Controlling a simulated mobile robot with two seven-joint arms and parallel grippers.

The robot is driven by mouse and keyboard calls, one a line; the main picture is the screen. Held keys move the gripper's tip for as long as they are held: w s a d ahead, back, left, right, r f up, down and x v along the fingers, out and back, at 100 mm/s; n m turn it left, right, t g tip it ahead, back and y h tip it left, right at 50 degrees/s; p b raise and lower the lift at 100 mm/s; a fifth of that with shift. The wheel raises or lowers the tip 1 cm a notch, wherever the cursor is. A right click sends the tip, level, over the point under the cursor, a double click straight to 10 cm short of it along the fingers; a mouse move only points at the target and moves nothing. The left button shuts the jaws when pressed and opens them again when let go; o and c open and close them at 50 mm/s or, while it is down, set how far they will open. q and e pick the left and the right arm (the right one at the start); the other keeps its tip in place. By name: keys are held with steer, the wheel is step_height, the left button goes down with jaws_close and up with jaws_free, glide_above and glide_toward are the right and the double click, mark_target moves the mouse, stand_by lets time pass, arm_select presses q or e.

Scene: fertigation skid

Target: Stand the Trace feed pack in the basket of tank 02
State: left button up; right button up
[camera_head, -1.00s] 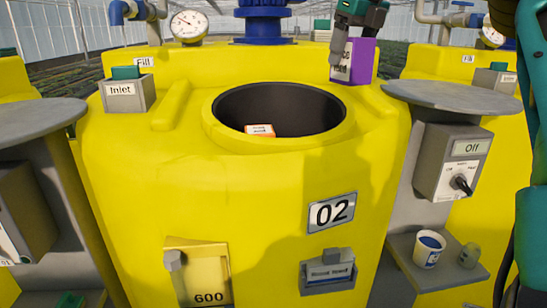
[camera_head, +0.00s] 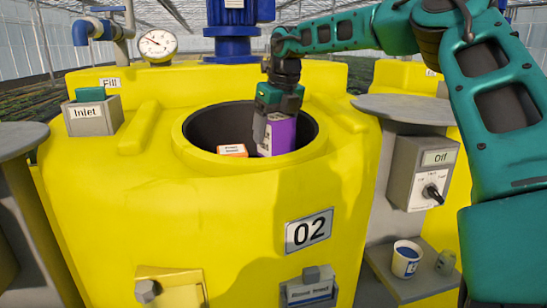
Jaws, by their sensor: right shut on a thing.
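The yellow tank 02, with its number plate (camera_head: 309,231), stands in front of me with a round open mouth (camera_head: 190,150) on top. My right gripper (camera_head: 270,118) points down over this mouth and is shut on a purple and white pack (camera_head: 280,136), likely the Trace feed pack; its label is too small to read. The pack is upright, with its lower part inside the mouth. An orange and white pack (camera_head: 232,151) sits in the mouth just left of it, with a small gap. The basket itself is hidden in the dark opening. My left gripper is not in view.
An Inlet box (camera_head: 92,118) and a pressure gauge (camera_head: 158,43) are at the back left of the tank. A blue motor (camera_head: 232,45) stands behind the mouth. On the right are a switch box (camera_head: 420,175) marked Off and a cup (camera_head: 406,260) on a shelf.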

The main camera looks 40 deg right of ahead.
mark_target(282, 118)
steer(key=shift+f, duration=3.25)
steer(key=shift+f, duration=0.2)
steer(key=o, duration=1.3)
steer(key=v, duration=1.2)
steer(key=shift+r, duration=0.2)
steer(key=shift+f, duration=0.1)
